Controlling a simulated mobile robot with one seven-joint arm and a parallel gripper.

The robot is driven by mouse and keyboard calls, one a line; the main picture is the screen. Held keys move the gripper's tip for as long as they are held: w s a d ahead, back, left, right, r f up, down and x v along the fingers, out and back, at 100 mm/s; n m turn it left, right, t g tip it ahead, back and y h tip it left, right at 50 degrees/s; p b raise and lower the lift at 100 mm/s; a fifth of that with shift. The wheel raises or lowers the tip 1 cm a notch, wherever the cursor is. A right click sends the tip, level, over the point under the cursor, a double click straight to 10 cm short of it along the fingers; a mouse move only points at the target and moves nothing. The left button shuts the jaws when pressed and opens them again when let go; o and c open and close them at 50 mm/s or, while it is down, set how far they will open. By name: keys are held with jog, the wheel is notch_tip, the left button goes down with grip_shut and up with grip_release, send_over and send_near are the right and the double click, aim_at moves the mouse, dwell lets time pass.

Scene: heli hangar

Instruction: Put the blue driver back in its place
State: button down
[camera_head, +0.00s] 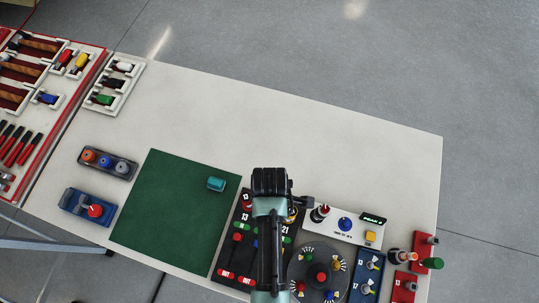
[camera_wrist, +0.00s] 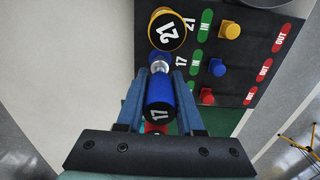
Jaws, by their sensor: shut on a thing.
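My gripper (camera_wrist: 159,76) is shut on the blue driver (camera_wrist: 160,94), one finger along each side of its handle. The handle's dark end shows 17, and a short metal part shows at its far end. I cannot tell whether the driver touches the board or sits in a socket. In the head view my arm and gripper (camera_head: 270,183) stand over the black board (camera_head: 226,262) and hide the blue driver.
A yellow-ringed driver marked 21 (camera_wrist: 167,30) stands just beyond the blue one. Something red shows partly below it. Coloured knobs and red OUT labels line the board. A round dial plate (camera_head: 303,291) and white panel (camera_head: 345,232) lie to the right; a green mat (camera_head: 174,212) lies left.

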jog(key=shift+f+b, duration=0.7)
jog(key=shift+f, duration=0.35)
dwell(0.6)
jog(key=shift+c, duration=2.3)
grip_release()
notch_tip(320, 180, up, 8)
jog(key=p, duration=0.8)
jog(key=shift+f, duration=0.2)
